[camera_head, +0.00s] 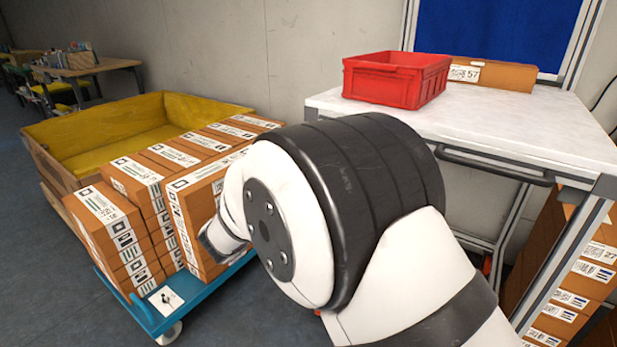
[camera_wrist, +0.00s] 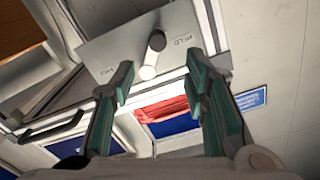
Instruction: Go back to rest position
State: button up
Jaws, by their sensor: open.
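My gripper (camera_wrist: 160,82) shows in the wrist view with its two teal-padded fingers spread apart. Nothing is between the fingers. In the head view my white and black arm fills the middle and lower right, and my gripper cannot be made out there. The wrist view is steeply tilted. Beyond the fingers it shows a light grey panel (camera_wrist: 115,50) with lettering and a short knob-like part, a red shape (camera_wrist: 165,108) and blue panels.
A blue cart (camera_head: 212,303) with stacked brown boxes (camera_head: 110,222) stands left of my arm, beside a yellow-lined bin (camera_head: 115,130). A white table (camera_head: 500,120) at right carries a red crate (camera_head: 395,80) and a brown box (camera_head: 505,75). More boxes (camera_head: 580,275) stand below it.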

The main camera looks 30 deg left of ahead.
dwell(0.3)
jog(key=w+d+r+n+g+y, duration=0.3)
jog(key=w+d+r+y, duration=0.35)
jog(key=r, duration=0.55)
jog(key=s+d+r+n+g, duration=0.1)
jog(key=s+d+n+g, duration=0.2)
jog(key=d, duration=0.8)
jog(key=s+d+r+n+g, duration=0.1)
jog(key=s+d+r+g, duration=0.3)
jog(key=d, duration=0.6)
jog(key=s+d+f+m+g+h, duration=0.1)
jog(key=s+d+f+g+h, duration=0.2)
jog(key=s+d, duration=0.75)
jog(key=s+d+f+m+g+h, duration=0.15)
jog(key=s+d+f, duration=0.5)
jog(key=s, duration=0.75)
jog(key=s+d+f+g+h, duration=0.1)
jog(key=s+d+f+g, duration=0.2)
jog(key=s+d, duration=0.8)
notch_tip(320, 180, up, 31)
jog(key=t+p, duration=0.3)
jog(key=p, duration=2.5)
jog(key=shift+a+t+p, duration=0.35)
jog(key=shift+a+p, duration=0.05)
